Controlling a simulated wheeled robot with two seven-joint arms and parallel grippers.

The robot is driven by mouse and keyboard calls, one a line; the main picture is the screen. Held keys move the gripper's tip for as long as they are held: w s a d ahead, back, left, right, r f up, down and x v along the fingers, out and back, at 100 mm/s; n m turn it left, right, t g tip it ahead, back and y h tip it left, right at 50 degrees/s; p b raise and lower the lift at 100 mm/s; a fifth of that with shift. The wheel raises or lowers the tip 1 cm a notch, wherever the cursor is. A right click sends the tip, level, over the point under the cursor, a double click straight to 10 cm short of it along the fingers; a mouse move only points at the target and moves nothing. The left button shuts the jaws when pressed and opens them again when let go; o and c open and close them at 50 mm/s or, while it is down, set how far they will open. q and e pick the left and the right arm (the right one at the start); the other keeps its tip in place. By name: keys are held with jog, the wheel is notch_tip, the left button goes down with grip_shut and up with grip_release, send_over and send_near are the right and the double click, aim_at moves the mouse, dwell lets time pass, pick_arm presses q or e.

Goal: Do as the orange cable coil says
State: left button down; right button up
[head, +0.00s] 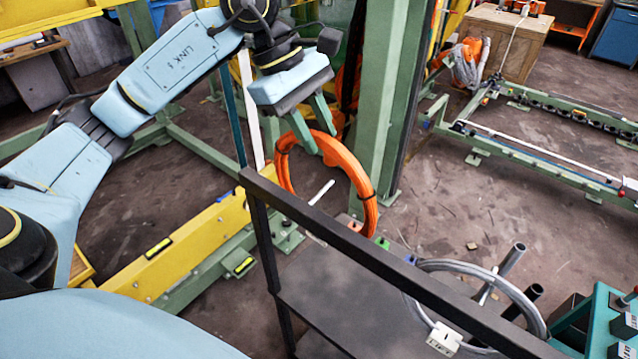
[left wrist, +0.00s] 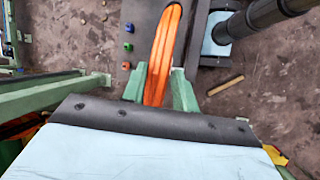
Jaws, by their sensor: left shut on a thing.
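The orange cable coil (head: 365,190) hangs upright from my left gripper (head: 316,138) in the head view. The green fingers are shut on its upper part. The coil is behind the dark rail of a cart, and the rail hides part of its lower edge. In the left wrist view, the orange coil (left wrist: 163,50) passes between the fingers of my left gripper (left wrist: 160,88), seen nearly edge-on. I can read no writing on the orange coil. My right gripper is not in view.
A dark cart (head: 345,285) with a raised rail stands in front. On it are a grey cable coil (head: 520,300) around dark tubes, a white tag (head: 444,338) too small to read, and small coloured blocks (head: 382,243). A green post (head: 385,100) stands close behind the orange coil.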

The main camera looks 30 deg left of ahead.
pick_arm(q)
notch_tip(320, 180, down, 9)
jog(key=p, duration=0.1)
dwell(0.5)
jog(key=c, duration=1.5)
grip_release()
jog(key=shift+f, duration=0.15)
jog(key=o, duration=0.4)
